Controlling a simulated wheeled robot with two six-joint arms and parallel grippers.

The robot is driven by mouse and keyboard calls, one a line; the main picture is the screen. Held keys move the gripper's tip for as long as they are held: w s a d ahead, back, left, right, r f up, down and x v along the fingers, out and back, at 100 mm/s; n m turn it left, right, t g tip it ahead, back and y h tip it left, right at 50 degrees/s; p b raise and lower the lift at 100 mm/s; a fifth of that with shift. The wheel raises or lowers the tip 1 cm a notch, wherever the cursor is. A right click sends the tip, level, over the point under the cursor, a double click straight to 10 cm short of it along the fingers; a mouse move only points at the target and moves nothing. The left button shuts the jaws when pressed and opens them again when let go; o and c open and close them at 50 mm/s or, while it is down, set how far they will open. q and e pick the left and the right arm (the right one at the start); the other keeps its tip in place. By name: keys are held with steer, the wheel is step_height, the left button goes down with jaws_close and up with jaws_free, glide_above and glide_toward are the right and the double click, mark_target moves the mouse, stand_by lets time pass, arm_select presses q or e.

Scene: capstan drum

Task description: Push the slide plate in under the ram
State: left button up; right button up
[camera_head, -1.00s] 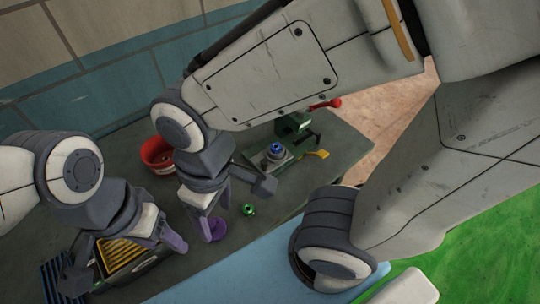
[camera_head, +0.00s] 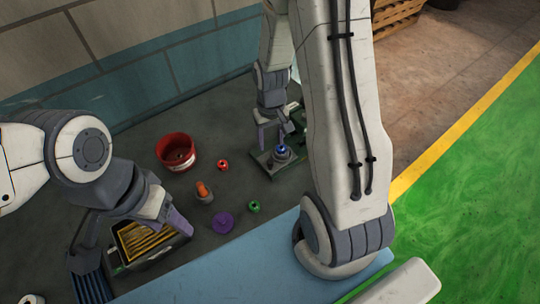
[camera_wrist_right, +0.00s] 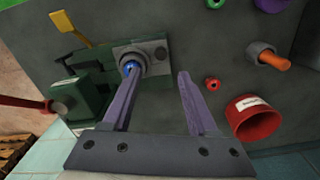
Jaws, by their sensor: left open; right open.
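The slide plate (camera_wrist_right: 152,48) is grey and carries a round holder with a blue-topped part (camera_wrist_right: 130,68). It sits beside the green press (camera_wrist_right: 85,98), which has a red lever (camera_wrist_right: 22,101); the ram itself is not clearly visible. In the head view the blue-topped part (camera_head: 281,150) shows, while my right arm hides most of the press. My right gripper (camera_wrist_right: 158,76) is open and empty above the table; in the wrist view one finger overlaps the holder, contact unclear. It also shows in the head view (camera_head: 274,132). My left gripper (camera_head: 132,228) is open at the left.
A yellow tab (camera_wrist_right: 74,28) stands out by the press. A red bowl (camera_head: 176,150), a small red part (camera_head: 223,165), an orange-topped cylinder (camera_head: 204,193), a purple disc (camera_head: 222,222) and a green part (camera_head: 254,207) stand mid-table. A black box with yellow slats (camera_head: 140,243) is near my left gripper.

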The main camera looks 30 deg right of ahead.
mark_target(271, 161)
step_height(271, 161, down, 10)
steer(key=shift+r+p, duration=0.2)
steer(key=shift+p, duration=0.65)
steer(key=shift+a, duration=0.1)
jaws_close()
stand_by(0.9)
